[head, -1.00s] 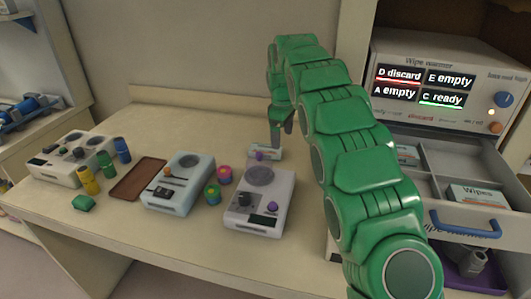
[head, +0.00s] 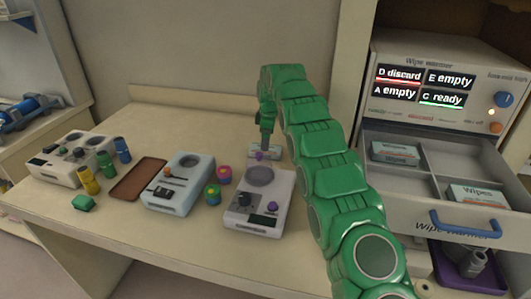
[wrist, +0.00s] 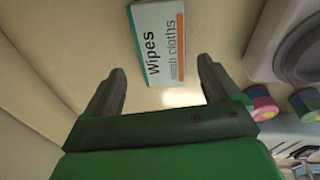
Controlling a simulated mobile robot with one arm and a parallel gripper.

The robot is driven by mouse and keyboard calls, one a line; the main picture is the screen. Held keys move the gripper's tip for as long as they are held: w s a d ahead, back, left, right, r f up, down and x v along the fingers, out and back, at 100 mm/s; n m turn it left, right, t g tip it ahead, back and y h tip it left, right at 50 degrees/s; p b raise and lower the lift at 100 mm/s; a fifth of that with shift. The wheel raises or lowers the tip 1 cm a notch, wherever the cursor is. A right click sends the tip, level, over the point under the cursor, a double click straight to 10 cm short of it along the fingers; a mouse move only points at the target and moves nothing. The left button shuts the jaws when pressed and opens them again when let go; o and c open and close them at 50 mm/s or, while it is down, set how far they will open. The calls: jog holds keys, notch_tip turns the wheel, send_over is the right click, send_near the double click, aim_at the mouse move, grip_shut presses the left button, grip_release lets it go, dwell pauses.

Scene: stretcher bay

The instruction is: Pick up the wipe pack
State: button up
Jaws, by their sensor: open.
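A white wipe pack with a teal edge, an orange stripe and the word "Wipes" (wrist: 158,42) lies on the counter. In the wrist view it is just beyond my fingertips, in line with the gap and not between them. My gripper (wrist: 161,82) is open and empty. In the head view my gripper (head: 265,142) points down over the pack (head: 277,155) near the counter's back, hiding part of it. Two more packs lie in the open warmer drawer (head: 450,224), one in a back left compartment (head: 395,153) and one at the front right (head: 475,195).
The wipe warmer (head: 445,95) displays D discard, E empty, A empty, C ready. A grey device with a purple knob (head: 258,200) stands just in front of the counter pack. Pink and green spools (head: 224,174), a blue device (head: 180,184) and a brown tray (head: 138,180) are left.

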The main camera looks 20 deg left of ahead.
jog(key=shift+w+a+f, duration=0.1)
jog(key=shift+f, duration=1.3)
jog(key=shift+w+a+f, duration=0.1)
jog(key=shift+f, duration=1.25)
jog(key=c, duration=0.9)
jog(key=shift+r, duration=0.45)
jog(key=shift+c, duration=1.2)
notch_tip(320, 180, up, 8)
jog(key=shift+w+a+r, duration=0.1)
jog(key=shift+r, duration=0.45)
